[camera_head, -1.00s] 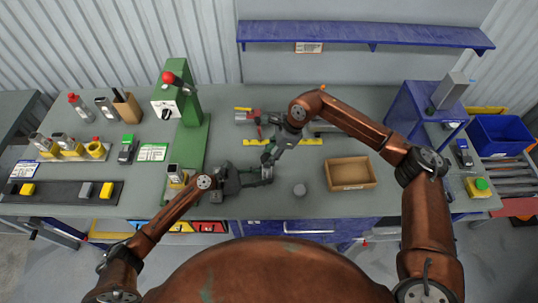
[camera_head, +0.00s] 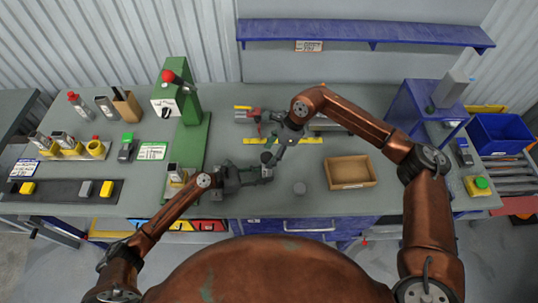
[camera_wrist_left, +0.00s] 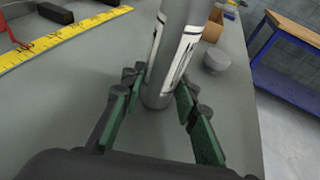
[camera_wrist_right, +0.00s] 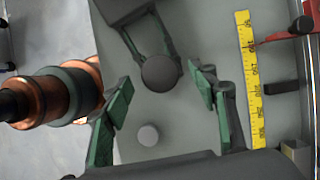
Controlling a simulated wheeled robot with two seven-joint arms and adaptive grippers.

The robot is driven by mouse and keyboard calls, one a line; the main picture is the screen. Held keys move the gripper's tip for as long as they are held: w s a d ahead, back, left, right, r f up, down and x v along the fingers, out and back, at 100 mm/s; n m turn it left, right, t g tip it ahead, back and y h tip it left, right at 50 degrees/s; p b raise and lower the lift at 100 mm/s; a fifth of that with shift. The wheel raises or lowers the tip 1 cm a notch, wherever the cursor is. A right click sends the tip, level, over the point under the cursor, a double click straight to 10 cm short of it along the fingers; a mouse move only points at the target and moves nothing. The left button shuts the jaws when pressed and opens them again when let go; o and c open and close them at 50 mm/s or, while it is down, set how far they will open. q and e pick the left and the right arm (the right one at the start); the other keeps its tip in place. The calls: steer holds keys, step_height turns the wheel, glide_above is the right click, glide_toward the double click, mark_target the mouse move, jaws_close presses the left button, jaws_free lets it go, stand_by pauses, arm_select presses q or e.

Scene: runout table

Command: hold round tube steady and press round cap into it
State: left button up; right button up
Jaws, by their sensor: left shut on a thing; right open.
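A round grey tube with a white label (camera_wrist_left: 175,45) stands upright between the fingers of my left gripper (camera_wrist_left: 160,90), which is shut on it. In the head view the tube's top (camera_head: 266,157) shows above my left gripper (camera_head: 266,174). My right gripper (camera_wrist_right: 165,84) is open and empty, facing down over the tube, its fingers apart on either side in view. The tube's upper end shows there as a dark grey disc (camera_wrist_right: 160,72); I cannot tell whether that is the cap. A lighter grey round piece (camera_head: 299,188) sits on the table right of the tube.
An open cardboard box (camera_head: 351,172) stands to the right. A green press (camera_head: 190,130) stands to the left. The table in front of the box is clear.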

mark_target(267, 156)
steer(key=v, duration=1)
steer(key=shift+r, duration=0.25)
steer(key=shift+d, duration=0.1)
steer(key=shift+c, duration=0.6)
steer(key=shift+a+f, duration=0.1)
steer(key=shift+a, duration=0.15)
steer(key=shift+c, duration=0.8)
steer(key=a+h, duration=0.1)
steer(key=a+f+h, duration=0.1)
steer(key=a, duration=0.1)
steer(key=a+f+n+h, duration=0.1)
steer(key=shift+s+a+h, duration=0.1)
steer(key=shift+a+h, duration=0.2)
steer(key=c, duration=0.6)
steer(key=shift+a+f+h, duration=0.1)
steer(key=shift+a+h, duration=0.15)
steer(key=shift+h, duration=0.25)
steer(key=c, duration=0.3)
steer(key=shift+d+f, duration=0.15)
steer(key=shift+f, duration=0.3)
jaws_close()
steer(key=shift+f, duration=2.55)
